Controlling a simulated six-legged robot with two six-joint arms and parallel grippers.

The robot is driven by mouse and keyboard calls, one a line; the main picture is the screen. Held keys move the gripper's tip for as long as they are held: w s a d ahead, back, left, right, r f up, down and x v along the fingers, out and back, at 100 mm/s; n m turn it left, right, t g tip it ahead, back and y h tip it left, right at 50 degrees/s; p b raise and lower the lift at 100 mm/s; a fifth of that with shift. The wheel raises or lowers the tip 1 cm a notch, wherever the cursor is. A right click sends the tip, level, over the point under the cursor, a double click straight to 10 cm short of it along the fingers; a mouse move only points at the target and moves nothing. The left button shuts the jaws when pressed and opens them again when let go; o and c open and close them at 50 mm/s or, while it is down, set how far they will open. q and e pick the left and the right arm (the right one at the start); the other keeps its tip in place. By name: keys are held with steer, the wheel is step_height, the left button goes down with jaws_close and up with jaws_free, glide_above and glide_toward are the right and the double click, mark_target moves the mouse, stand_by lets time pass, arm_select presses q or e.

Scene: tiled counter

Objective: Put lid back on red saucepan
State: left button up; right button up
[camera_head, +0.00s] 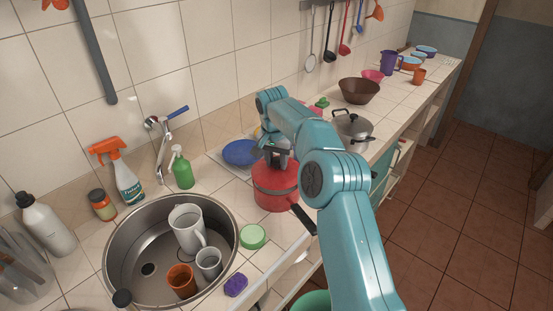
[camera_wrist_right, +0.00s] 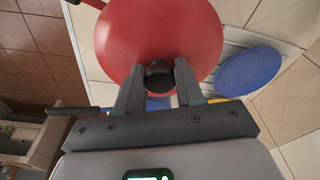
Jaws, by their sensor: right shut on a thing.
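The red saucepan (camera_head: 275,198) stands on the tiled counter to the right of the sink, with its black handle (camera_head: 303,218) pointing to the front right. My right gripper (camera_head: 277,156) is above the pan, shut on the black knob (camera_wrist_right: 158,77) of the red lid. In the right wrist view, the round red lid (camera_wrist_right: 157,30) fills the upper middle, with the fingers (camera_wrist_right: 158,88) on either side of its knob. The lid is at the top of the pan; I cannot tell whether it is fully seated. My left gripper is not in view.
A sink (camera_head: 122,257) with mugs is at the left. A green sponge-like disc (camera_head: 253,236) and a purple object (camera_head: 235,285) lie near the front edge. A blue plate (camera_head: 240,153) is behind the pan. A steel pot (camera_head: 352,130) and brown bowl (camera_head: 358,90) stand farther right.

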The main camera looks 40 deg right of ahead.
steer(key=shift+w+f, duration=0.1)
steer(key=shift+f, duration=0.1)
stand_by(0.9)
steer(key=shift+p, duration=0.35)
steer(key=o, duration=1.6)
steer(key=shift+r, duration=0.15)
step_height(320, 180, up, 2)
steer(key=p, duration=0.2)
steer(key=shift+r+p, duration=0.2)
steer(key=shift+p, duration=0.1)
steer(key=shift+r+p, duration=0.8)
steer(key=shift+r, duration=1.35)
